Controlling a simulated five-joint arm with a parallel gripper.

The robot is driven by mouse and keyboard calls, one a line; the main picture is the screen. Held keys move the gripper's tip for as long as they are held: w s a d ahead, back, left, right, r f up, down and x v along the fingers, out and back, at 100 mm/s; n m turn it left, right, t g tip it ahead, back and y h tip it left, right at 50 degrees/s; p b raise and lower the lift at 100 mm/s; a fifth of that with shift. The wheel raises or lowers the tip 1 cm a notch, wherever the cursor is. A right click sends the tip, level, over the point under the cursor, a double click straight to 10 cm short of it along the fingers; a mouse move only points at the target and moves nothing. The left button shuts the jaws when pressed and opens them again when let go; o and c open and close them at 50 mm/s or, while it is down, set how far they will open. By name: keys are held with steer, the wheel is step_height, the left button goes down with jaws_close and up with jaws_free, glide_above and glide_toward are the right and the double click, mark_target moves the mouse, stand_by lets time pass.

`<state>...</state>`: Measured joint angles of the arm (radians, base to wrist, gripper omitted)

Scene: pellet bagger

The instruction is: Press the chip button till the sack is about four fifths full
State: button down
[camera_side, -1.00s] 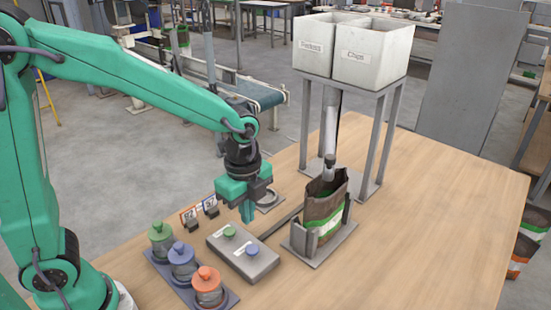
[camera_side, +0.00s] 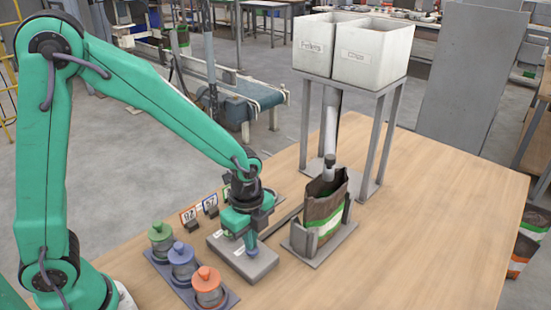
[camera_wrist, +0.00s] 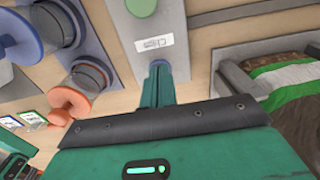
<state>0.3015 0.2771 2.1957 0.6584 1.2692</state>
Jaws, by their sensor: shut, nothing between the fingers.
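My gripper (camera_side: 251,246) is shut and empty, pointing down at the blue button end of the grey button box (camera_side: 229,256). In the wrist view its fingers (camera_wrist: 158,85) reach the blue button (camera_wrist: 159,64) and cover most of it; whether it is pressed in I cannot tell. The green button (camera_wrist: 140,6) is clear, with a small unreadable label between the two. The brown sack (camera_side: 325,208) with a green and white band stands upright and open in its holder (camera_side: 299,238), under the spout (camera_side: 329,165). Its fill level is hidden from the side.
Two white bins (camera_side: 371,53), the right one labelled Chips, stand on a grey frame (camera_side: 369,146) behind the sack. Jars with green, blue and orange lids (camera_side: 207,275) stand in a rack left of the box. Small number cards (camera_side: 188,216) stand behind. The table's right side is free.

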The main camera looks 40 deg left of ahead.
steer(key=shift+f, duration=0.9)
steer(key=shift+s+f, duration=0.15)
steer(key=shift+s, duration=0.05)
stand_by(6.9)
